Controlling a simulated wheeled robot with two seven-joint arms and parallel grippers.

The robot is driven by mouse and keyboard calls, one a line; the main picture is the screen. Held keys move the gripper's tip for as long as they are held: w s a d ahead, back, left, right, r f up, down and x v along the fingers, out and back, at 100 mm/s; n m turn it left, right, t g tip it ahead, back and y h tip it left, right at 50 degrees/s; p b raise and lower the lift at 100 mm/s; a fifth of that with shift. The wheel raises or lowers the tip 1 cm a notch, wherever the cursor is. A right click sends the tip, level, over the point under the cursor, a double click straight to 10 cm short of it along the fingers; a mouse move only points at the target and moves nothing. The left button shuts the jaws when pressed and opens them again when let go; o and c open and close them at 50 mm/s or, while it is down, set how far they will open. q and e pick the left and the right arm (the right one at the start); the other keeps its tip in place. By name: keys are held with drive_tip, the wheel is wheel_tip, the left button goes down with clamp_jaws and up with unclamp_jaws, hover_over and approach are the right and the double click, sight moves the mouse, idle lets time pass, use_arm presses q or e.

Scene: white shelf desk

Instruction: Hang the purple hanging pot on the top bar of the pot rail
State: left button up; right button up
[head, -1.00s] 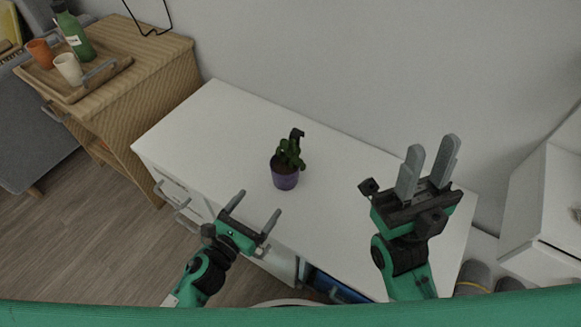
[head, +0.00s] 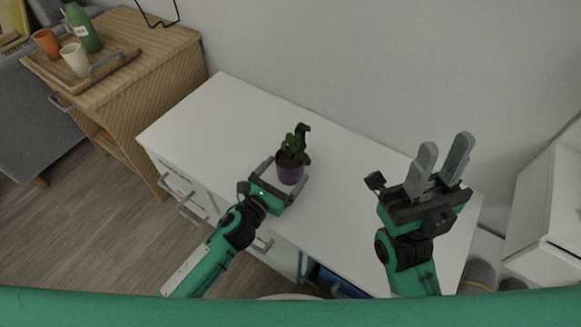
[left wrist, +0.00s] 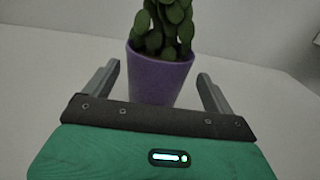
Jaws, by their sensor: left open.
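The purple hanging pot (head: 289,174), with a green plant and a dark hook above it, stands upright on the white desk (head: 225,105). My left gripper (head: 284,172) is open, with one finger on each side of the pot. In the left wrist view the purple pot (left wrist: 157,78) sits between the two fingers of the left gripper (left wrist: 160,85), with a gap on both sides. My right gripper (head: 441,160) is raised over the right end of the desk, its fingers apart and empty. The pot rail is not in view.
A wooden cabinet (head: 165,75) at the left carries a tray (head: 118,62) with two cups and a green bottle (head: 82,28). A white cabinet (head: 545,200) stands at the right. The desk top around the pot is clear, with a wall behind.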

sight(297, 154)
use_arm(q)
drive_tip(key=shift+b+x, duration=0.3)
drive_tip(key=shift+x, duration=1.6)
drive_tip(key=shift+a+r, duration=0.1)
drive_tip(key=shift+r, duration=0.15)
drive_tip(key=c, duration=1.5)
